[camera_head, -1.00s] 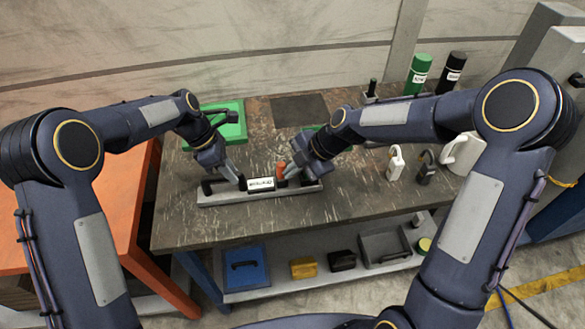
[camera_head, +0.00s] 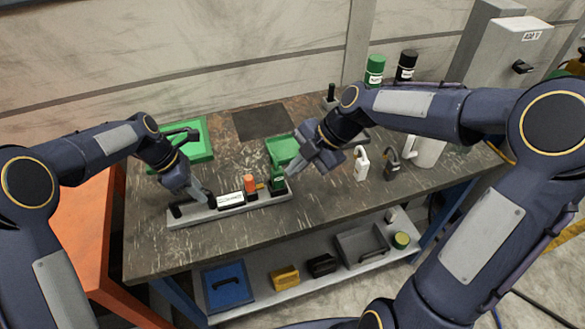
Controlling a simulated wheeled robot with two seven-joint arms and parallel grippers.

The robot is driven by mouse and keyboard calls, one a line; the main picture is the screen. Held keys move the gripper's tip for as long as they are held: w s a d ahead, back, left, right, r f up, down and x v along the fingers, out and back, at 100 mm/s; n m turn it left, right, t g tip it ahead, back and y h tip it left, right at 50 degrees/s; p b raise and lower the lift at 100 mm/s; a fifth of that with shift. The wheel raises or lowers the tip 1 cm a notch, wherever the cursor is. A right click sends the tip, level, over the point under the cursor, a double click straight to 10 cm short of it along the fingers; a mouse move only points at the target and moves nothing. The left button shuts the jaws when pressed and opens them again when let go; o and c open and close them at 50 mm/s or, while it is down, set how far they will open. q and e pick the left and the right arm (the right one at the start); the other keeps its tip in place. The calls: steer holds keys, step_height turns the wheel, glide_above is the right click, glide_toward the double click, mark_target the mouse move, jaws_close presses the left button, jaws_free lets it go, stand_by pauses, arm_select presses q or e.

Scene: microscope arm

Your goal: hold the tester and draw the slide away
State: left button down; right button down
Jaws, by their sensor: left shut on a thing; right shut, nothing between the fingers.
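The tester is a long grey bar (camera_head: 185,218) near the front of the workbench, with a white labelled block (camera_head: 230,200) on it. An orange upright piece (camera_head: 250,184) and a green upright piece (camera_head: 277,181) stand on its right half. I cannot tell which part is the slide. My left gripper (camera_head: 207,201) is shut on a dark part of the tester, left of the white label; its fingertips partly hide that part. My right gripper (camera_head: 293,187) is shut and empty, just right of the green piece; I cannot tell whether they touch.
Green trays (camera_head: 203,151) and (camera_head: 283,148) lie behind the tester. A white padlock (camera_head: 361,164), a dark padlock (camera_head: 391,165) and a white jug (camera_head: 427,150) stand at the right. Cans (camera_head: 375,70) stand at the back. The bench front (camera_head: 300,225) is clear.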

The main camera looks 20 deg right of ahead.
arm_select(q)
steer(key=shift+r, duration=0.1)
steer(key=c, duration=1.2)
jaws_free()
steer(key=shift+o, duration=0.2)
